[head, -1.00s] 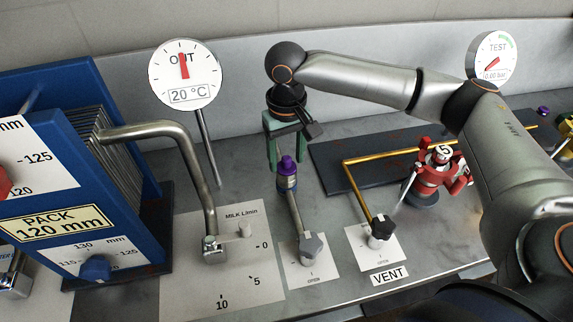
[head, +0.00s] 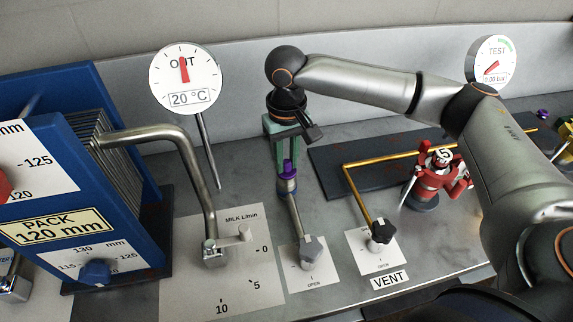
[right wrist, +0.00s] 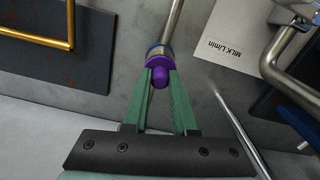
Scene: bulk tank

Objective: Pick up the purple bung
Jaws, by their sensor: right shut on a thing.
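The purple bung (head: 288,168) sits at the upper end of a slanted metal pipe (head: 295,217) in the middle of the head view. My right gripper (head: 287,165) comes down over it with its green fingers. In the right wrist view the purple bung (right wrist: 161,72) is between the tips of the green fingers (right wrist: 160,78), which are shut on it. The bung is still at the pipe's collar (right wrist: 160,50). Whether it has loosened from the pipe cannot be told. My left gripper is not in view.
A bent steel pipe (head: 190,150) and the blue plate pack (head: 85,180) stand to the left. A yellow pipe (head: 358,195) and a red valve (head: 437,175) stand to the right. The round OUT dial (head: 185,78) is behind, at left.

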